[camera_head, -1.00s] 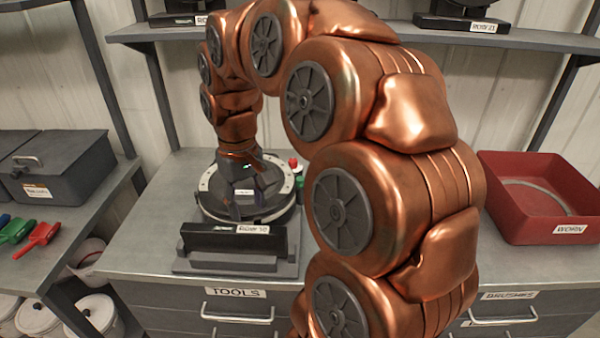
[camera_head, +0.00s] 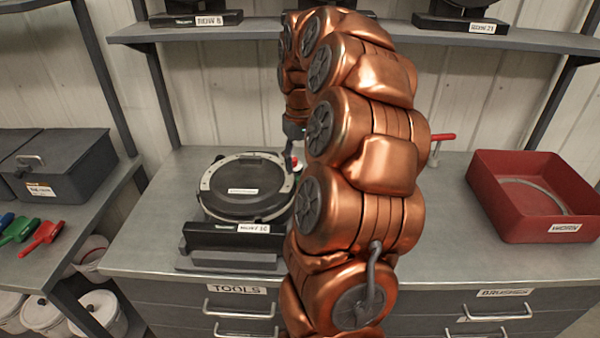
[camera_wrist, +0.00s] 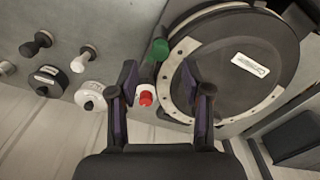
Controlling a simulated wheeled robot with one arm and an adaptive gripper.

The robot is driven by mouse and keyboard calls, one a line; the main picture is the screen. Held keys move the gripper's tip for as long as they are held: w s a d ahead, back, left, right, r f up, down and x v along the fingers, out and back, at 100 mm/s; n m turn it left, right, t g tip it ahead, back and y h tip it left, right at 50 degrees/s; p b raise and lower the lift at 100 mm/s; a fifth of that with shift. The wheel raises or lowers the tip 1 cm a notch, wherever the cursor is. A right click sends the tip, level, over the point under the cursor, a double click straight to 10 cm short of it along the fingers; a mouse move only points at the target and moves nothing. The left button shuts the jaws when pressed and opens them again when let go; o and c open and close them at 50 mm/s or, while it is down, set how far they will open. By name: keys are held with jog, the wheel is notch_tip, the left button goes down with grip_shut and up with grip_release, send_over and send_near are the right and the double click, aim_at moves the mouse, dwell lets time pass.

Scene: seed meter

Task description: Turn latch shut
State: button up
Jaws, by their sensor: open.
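The seed meter (camera_head: 243,186) is a round dark housing with a pale rim, on a dark base on the bench; it also shows in the wrist view (camera_wrist: 235,75). At its edge, the wrist view shows a green knob (camera_wrist: 160,48) and a red-tipped white knob (camera_wrist: 147,96). I cannot tell which part is the latch. My gripper (camera_wrist: 160,82) is open and empty, its fingers spread on either side of the red-tipped knob in that picture; contact cannot be told. In the head view my arm hides most of my gripper (camera_head: 292,134).
A red bin (camera_head: 490,211) stands on the bench at right. The wrist view shows black and white discs (camera_wrist: 50,80) and small knobs (camera_wrist: 36,43). A shelf (camera_head: 270,32) runs above the bench.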

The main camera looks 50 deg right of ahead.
jog(key=shift+f+p, duration=0.6)
jog(key=shift+f, duration=1.7)
jog(key=shift+c, duration=0.2)
grip_shut()
